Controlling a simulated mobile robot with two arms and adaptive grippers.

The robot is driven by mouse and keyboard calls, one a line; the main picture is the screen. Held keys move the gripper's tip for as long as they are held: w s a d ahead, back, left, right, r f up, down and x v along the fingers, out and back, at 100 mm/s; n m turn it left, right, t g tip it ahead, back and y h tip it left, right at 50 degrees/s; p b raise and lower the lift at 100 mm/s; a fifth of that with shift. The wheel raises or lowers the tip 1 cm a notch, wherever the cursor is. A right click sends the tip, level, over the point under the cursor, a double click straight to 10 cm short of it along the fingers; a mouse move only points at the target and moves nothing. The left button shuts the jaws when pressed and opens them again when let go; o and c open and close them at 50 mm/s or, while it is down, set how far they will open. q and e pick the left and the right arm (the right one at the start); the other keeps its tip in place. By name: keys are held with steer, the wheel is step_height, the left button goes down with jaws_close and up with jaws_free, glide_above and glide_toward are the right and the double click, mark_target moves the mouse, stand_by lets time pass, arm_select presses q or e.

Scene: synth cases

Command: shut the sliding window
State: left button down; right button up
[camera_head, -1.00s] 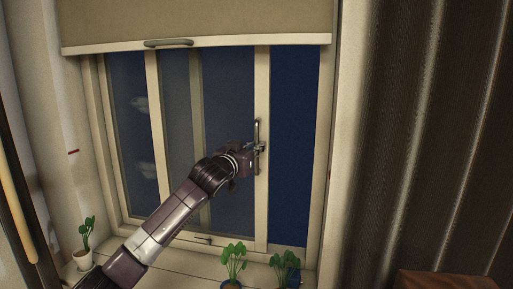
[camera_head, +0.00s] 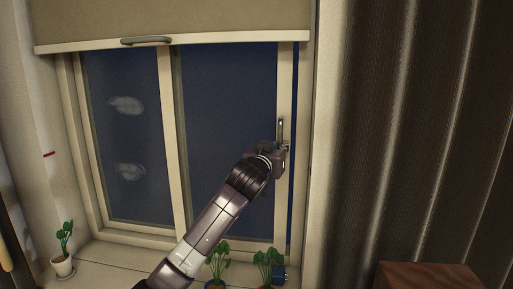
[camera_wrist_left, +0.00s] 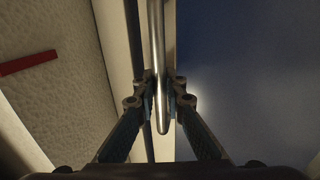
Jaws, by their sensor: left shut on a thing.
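The sliding window sash (camera_head: 171,120) stands in a cream frame (camera_head: 92,150). A narrow dark blue strip (camera_head: 293,190) shows between the sash's right upright and the right side of the frame. A vertical metal handle (camera_head: 281,127) is on that upright. My left gripper (camera_head: 284,147) is shut on the lower part of the handle, its arm coming up from below. In the left wrist view, the two fingers of the gripper (camera_wrist_left: 160,92) sit on either side of the handle bar (camera_wrist_left: 157,45). My right gripper is not in view.
A lowered blind (camera_head: 170,20) covers the window's top. A potted plant (camera_head: 64,250) stands at the sill's left; two more plants, one in the middle (camera_head: 217,260) and one at right (camera_head: 268,262), stand beside my arm. A dark curtain (camera_head: 410,130) hangs right, above a brown wooden top (camera_head: 430,276).

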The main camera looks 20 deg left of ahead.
arm_select(q)
steer(key=shift+w+d, duration=0.15)
steer(key=shift+d, duration=0.7)
steer(key=shift+f, duration=0.1)
steer(key=c, duration=2)
jaws_free()
steer(key=shift+w+d, duration=0.1)
steer(key=shift+d, duration=0.1)
steer(key=shift+a, duration=0.1)
steer(key=s, duration=1.2)
steer(key=shift+d, duration=0.4)
